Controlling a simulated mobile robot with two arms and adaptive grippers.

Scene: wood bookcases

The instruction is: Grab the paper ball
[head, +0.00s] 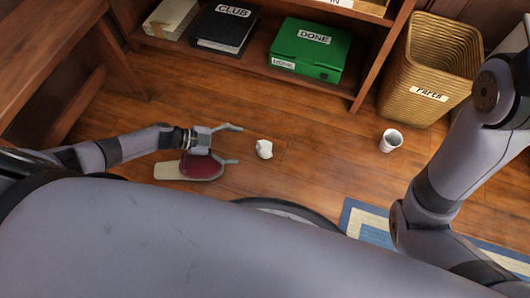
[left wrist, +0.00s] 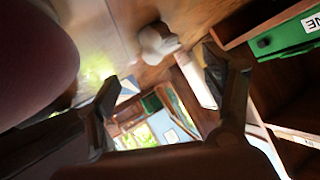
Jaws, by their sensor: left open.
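The paper ball (head: 264,149) is a small crumpled white lump on the wooden floor, near the middle of the head view. My left gripper (head: 239,144) is open, low over the floor just left of the ball, with its two fingers pointing toward it. The fingers do not touch the ball. In the left wrist view the paper ball (left wrist: 157,42) shows at the top, beyond the open fingers (left wrist: 160,82). My right arm comes in at the right of the head view; its gripper is not visible.
A wicker basket labelled PAPER (head: 432,70) and a white cup (head: 391,140) stand to the right. A red and tan object (head: 200,166) lies below my left gripper. A shelf with a green box (head: 308,48) and dark binder (head: 226,29) is behind. A striped rug (head: 365,222) lies at front right.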

